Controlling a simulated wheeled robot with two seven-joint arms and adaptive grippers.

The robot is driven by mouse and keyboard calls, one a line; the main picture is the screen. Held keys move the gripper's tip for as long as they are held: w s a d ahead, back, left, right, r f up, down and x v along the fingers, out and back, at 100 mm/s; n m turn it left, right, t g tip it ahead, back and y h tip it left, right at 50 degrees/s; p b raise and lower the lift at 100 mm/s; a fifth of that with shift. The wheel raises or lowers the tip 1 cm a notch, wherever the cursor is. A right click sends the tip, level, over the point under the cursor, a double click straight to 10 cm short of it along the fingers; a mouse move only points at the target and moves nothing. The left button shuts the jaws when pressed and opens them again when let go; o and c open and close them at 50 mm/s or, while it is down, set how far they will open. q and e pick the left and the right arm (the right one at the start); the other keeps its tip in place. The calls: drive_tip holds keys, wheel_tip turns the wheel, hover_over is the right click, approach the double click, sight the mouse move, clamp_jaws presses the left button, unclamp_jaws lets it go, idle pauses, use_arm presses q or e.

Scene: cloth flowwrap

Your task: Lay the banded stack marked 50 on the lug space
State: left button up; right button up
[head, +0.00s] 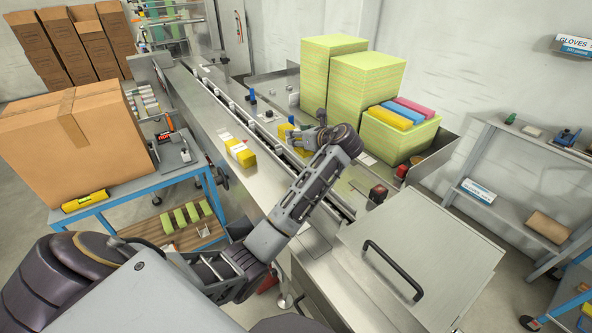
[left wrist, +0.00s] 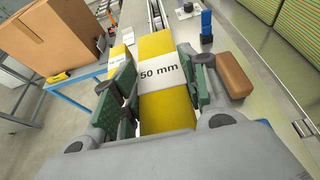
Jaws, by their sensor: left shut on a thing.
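My left gripper (head: 302,136) reaches over the long steel machine from the near side. In the left wrist view its two fingers (left wrist: 160,78) close on a yellow cloth stack (left wrist: 168,110) with a white band reading "50 mm". Only part of this stack (head: 284,131) shows beside the fingers in the head view. I cannot tell whether it touches the surface below. A second yellow banded stack (head: 239,152) lies on the steel ledge; it also shows in the left wrist view (left wrist: 118,54), its marking too small to read. The conveyor channel (head: 230,104) runs alongside; the lug space cannot be picked out clearly. My right gripper is out of view.
Tall green stacks (head: 366,88) and a green box with yellow, blue and pink cloths (head: 400,133) stand behind. Blue posts (head: 252,97) rise by the channel. A cardboard box (head: 75,140) sits on a blue-framed table at left. A steel cover (head: 420,245) is at right.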

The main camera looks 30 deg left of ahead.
use_arm(q)
drive_tip(key=shift+f, duration=2.5)
drive_tip(key=shift+f, duration=2.5)
drive_tip(key=shift+f+p, duration=0.55)
drive_tip(key=shift+p, duration=0.1)
drive_tip(key=o, duration=1)
